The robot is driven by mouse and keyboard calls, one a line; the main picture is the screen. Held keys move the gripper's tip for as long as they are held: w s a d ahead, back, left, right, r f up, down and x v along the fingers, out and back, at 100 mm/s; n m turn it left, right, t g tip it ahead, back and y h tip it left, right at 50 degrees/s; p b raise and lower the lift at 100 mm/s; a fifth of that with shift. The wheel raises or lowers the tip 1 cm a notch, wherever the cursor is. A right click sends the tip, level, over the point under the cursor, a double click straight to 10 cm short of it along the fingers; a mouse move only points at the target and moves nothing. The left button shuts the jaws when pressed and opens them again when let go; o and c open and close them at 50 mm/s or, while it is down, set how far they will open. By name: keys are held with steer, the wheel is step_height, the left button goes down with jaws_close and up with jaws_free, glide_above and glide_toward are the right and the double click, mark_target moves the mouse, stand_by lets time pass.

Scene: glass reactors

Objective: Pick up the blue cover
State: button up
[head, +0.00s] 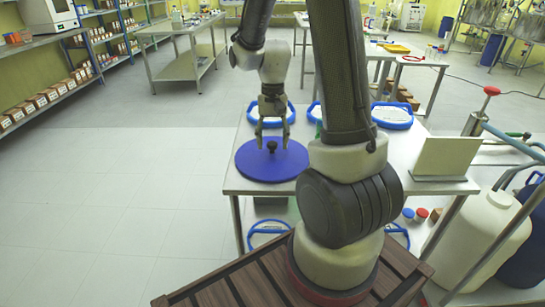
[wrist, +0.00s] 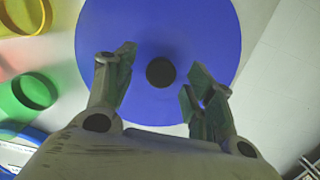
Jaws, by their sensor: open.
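The blue cover (head: 258,168) is a flat round disc with a dark knob (head: 272,146) at its middle. It lies on the front left part of a light table in the head view. My gripper (head: 272,142) points down over the cover, its fingers open on either side of the knob. In the wrist view the blue cover (wrist: 200,40) fills the upper middle, and the dark knob (wrist: 160,72) shows between and just beyond the open fingers of my gripper (wrist: 158,85). I cannot tell whether the fingers touch anything.
A white container (head: 488,235) and red-handled pipework (head: 491,91) are further right. The floor on the left (head: 130,180) is clear.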

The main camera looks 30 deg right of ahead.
step_height(320, 180, down, 2)
steer(key=shift+s+a+f, duration=0.1)
steer(key=shift+a+f, duration=0.05)
jaws_close()
